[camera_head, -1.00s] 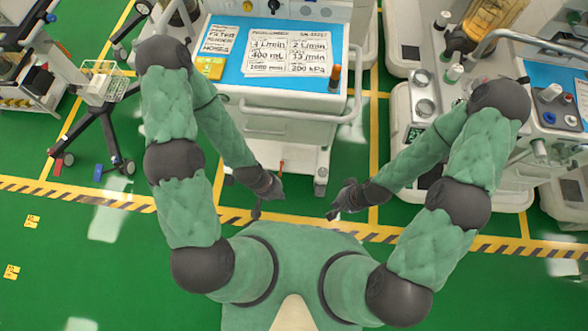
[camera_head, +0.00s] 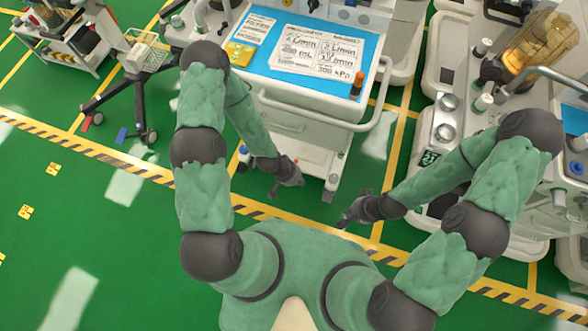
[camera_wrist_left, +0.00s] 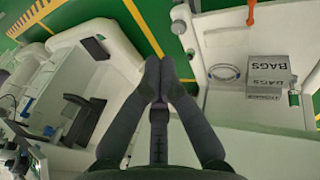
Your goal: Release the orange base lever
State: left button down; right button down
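A small orange piece, which looks like the base lever (camera_wrist_left: 251,12), shows at the top edge of the left wrist view, partly cut off. In the head view a tiny orange-red spot (camera_head: 296,160) shows low on the middle cart, just beside my left gripper (camera_head: 299,183). In the left wrist view the fingertips of my left gripper (camera_wrist_left: 160,74) are together with nothing between them. They are apart from the orange piece, which is up and to the right. My right gripper (camera_head: 344,221) hangs in front of the cart's right side, holding nothing visible; its fingers are too small to judge.
The middle cart has a blue top (camera_head: 262,55) with paper cards and a white front rail (camera_head: 330,122). A grey BAGS box (camera_wrist_left: 267,72) sits on a pale surface. Another machine (camera_head: 440,130) stands right; a wheeled stand (camera_head: 130,105) stands left. Green floor is free at lower left.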

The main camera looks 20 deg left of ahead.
pick_arm(q)
jog(key=w+a+f+m+t, duration=0.1)
jog(key=w+a+f+m, duration=0.2)
jog(key=w+f, duration=0.2)
jog(key=w+a+f+m+t+b, duration=0.1)
jog(key=w+a+f+m, duration=0.1)
jog(key=f, duration=0.8)
jog(key=w+a+f+m+t+h, duration=0.1)
jog(key=w+a+f+m, duration=0.2)
jog(key=w+f, duration=0.4)
jog(key=shift+w+a+f+m+t+b, duration=0.35)
jog(key=shift+f+m, duration=0.15)
jog(key=shift+m, duration=0.3)
jog(key=shift+a+f, duration=0.2)
jog(key=shift+f, duration=0.15)
jog(key=b+x, duration=0.5)
jog(key=x, duration=0.5)
jog(key=shift+f, duration=0.2)
jog(key=shift+s+a+r, duration=0.15)
jog(key=shift+s+a, duration=1.25)
